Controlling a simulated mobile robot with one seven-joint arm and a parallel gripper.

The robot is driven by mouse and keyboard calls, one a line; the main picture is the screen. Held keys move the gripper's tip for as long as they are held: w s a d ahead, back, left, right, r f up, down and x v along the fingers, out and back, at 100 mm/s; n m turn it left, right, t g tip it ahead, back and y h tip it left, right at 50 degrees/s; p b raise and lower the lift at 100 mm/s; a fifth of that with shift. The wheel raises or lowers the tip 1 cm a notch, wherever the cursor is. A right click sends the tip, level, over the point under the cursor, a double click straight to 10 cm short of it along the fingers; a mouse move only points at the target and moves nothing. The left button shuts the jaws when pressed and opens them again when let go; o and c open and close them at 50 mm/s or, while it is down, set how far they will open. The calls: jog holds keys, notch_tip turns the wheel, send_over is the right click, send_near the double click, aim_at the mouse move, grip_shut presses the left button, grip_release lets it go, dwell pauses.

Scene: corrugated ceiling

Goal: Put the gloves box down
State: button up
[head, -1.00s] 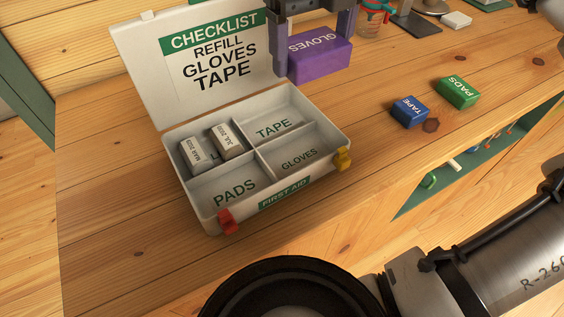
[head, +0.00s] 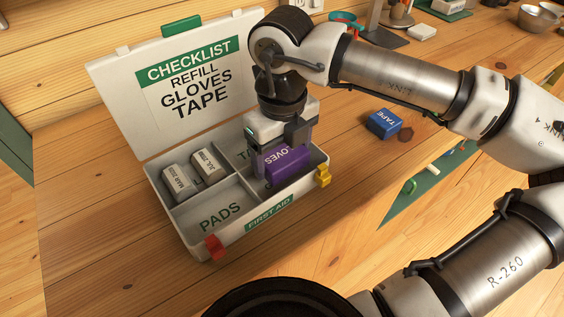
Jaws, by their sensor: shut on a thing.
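The purple gloves box (head: 286,164) is in my gripper (head: 278,160), at the right side of the open white first aid case (head: 222,241). The gripper points down and is shut on the box. The box is tilted and sits over or in the front right compartment, the one labelled GLOVES earlier; that label is now hidden. I cannot tell whether the box touches the compartment floor. The TAPE compartment behind is partly covered by the gripper. The PADS compartment (head: 219,217) is empty.
Two small dated white boxes (head: 179,181) stand in the back left compartment. The case lid (head: 180,85) with the checklist stands open behind. A red latch (head: 214,247) and a yellow latch (head: 323,176) are at the front. A blue tape box (head: 384,123) lies to the right.

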aim_at(282, 165)
jog(key=shift+f, duration=1.75)
jog(key=shift+f, duration=0.25)
jog(key=o, duration=0.7)
jog(key=shift+r, duration=0.1)
jog(key=shift+r, duration=0.1)
jog(key=shift+r+p, duration=0.2)
jog(key=shift+p, duration=0.1)
notch_tip(282, 165, up, 12)
jog(key=shift+f+b, duration=0.15)
jog(key=shift+b, duration=0.45)
